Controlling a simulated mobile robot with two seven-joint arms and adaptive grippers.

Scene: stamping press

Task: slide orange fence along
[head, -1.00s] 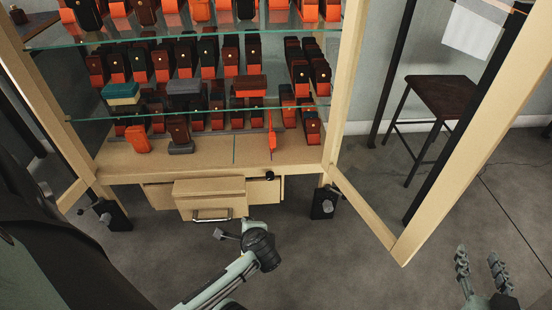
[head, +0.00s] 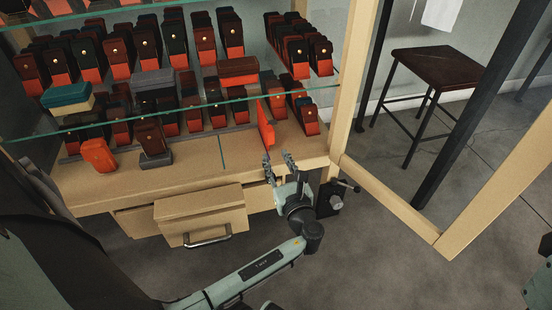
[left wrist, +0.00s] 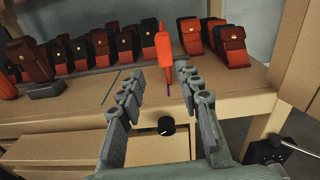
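The orange fence (head: 266,125) is a thin upright plate on the bottom wooden board of the shelf cabinet. My left gripper (head: 278,163) is in front of it at the board's front edge, open with nothing between its fingers. In the left wrist view the fence (left wrist: 164,50) stands beyond and between the two spread fingertips (left wrist: 160,76), with a visible gap on both sides. I see no contact. Only bits of my right arm show at the right edge of the head view; its fingers are not visible.
Rows of orange, brown and green cases (head: 120,55) fill the glass shelves (head: 180,109). A dark knob (left wrist: 166,126) is below the board. An open drawer (head: 200,209) juts out to the left. A wooden door frame (head: 395,205) and a stool (head: 437,66) are at the right.

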